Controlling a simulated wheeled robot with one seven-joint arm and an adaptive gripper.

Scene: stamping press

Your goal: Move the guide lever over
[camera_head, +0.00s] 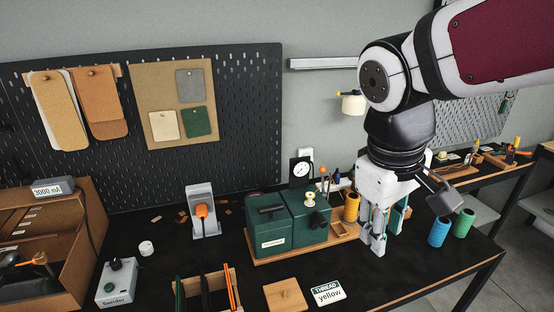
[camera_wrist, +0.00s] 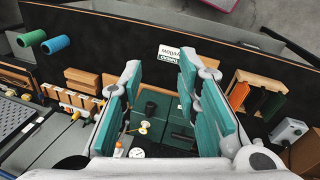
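A dark green machine (camera_head: 292,222) stands on a wooden board on the black table. It carries a thin lever with an orange tip (camera_head: 323,170), a white-and-yellow spool-like part (camera_head: 309,199) and a black knob (camera_head: 317,219). I cannot tell for sure which is the guide lever. In the wrist view the machine (camera_wrist: 172,108), the spool-like part on its rod (camera_wrist: 143,127) and the black knob (camera_wrist: 151,108) show between the teal finger pads. My gripper (camera_head: 384,236) is open and empty, pointing down to the right of the machine; it also shows in the wrist view (camera_wrist: 158,66).
A yellow thread spool (camera_head: 351,207) stands between machine and gripper. Blue (camera_head: 438,232) and green (camera_head: 464,223) spools stand to the right. A card reading "THREAD yellow" (camera_head: 327,290) and a wooden block (camera_head: 285,296) lie in front. A round gauge (camera_head: 300,170) stands behind.

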